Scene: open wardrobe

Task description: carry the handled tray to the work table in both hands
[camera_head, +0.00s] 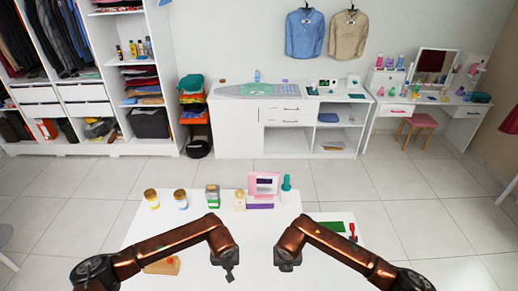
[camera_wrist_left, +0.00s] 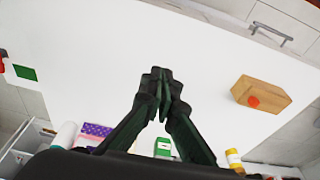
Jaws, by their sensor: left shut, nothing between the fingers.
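I cannot make out a handled tray in either view. A white table (camera_head: 185,229) stands right in front of me; I cannot tell if it is the work table. My left gripper (camera_head: 229,274) hangs over its near part. In the left wrist view the left gripper's fingers (camera_wrist_left: 160,88) are together, with nothing between them, above the white top. My right gripper (camera_head: 286,267) is over the table just right of the left one. Its fingers are too small and dark to read, and I see nothing held in it.
Jars (camera_head: 151,199), a pink frame (camera_head: 264,184) and a teal bottle (camera_head: 286,189) line the table's far edge. A wooden block (camera_wrist_left: 262,93) lies near my left arm. A green piece (camera_head: 331,227) lies at right. A white counter (camera_head: 233,135) stands beyond clear floor.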

